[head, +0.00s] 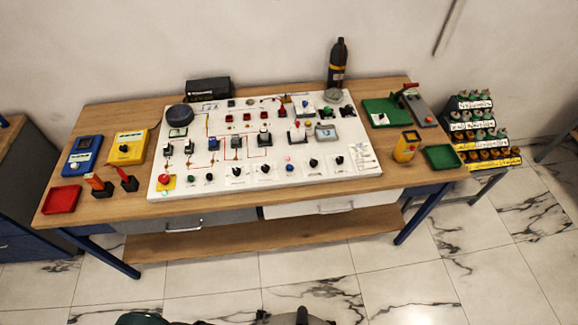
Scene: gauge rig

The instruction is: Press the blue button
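A small blue button (290,168) sits near the front edge of the white panel (215,180), right of the middle, in a row with several dark knobs. The panel lies on a wooden workbench (120,206). No gripper can be made out in the head view, and nothing is touching the button. Dark and teal shapes at the bottom edge look like parts of my own body.
A red button on a yellow base (166,182) is at the panel's front left. Left are a red tray (62,199) and blue (82,156) and yellow (128,147) meters. Right are a yellow device (405,147) and green tray (442,157). Floor in front is clear.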

